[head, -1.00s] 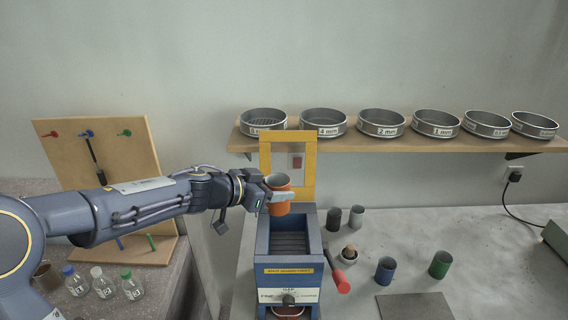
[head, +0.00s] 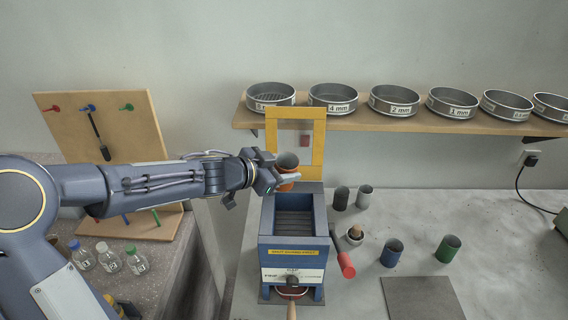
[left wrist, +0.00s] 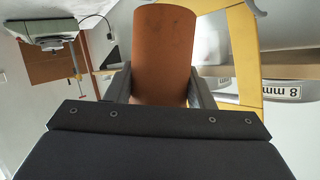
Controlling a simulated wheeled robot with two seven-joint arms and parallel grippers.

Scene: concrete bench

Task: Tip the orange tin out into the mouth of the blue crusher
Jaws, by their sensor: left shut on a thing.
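My left gripper (head: 283,182) is shut on the orange tin (head: 287,161) and holds it up at the back of the blue crusher (head: 292,250). The tin is tilted, and its open top shows in the head view. In the left wrist view the orange tin (left wrist: 163,52) stands between the two dark fingers (left wrist: 161,90). The crusher's open mouth (head: 294,222) with dark slats lies just in front of and below the tin. What is inside the tin cannot be made out. My right gripper is in no view.
A yellow frame (head: 318,141) stands behind the crusher. A red-ended handle (head: 346,265) sticks out at its right. Green (head: 447,248), blue (head: 391,252) and grey tins stand on the bench to the right. Sieves (head: 395,101) line a shelf above. Capped bottles (head: 108,257) stand at left.

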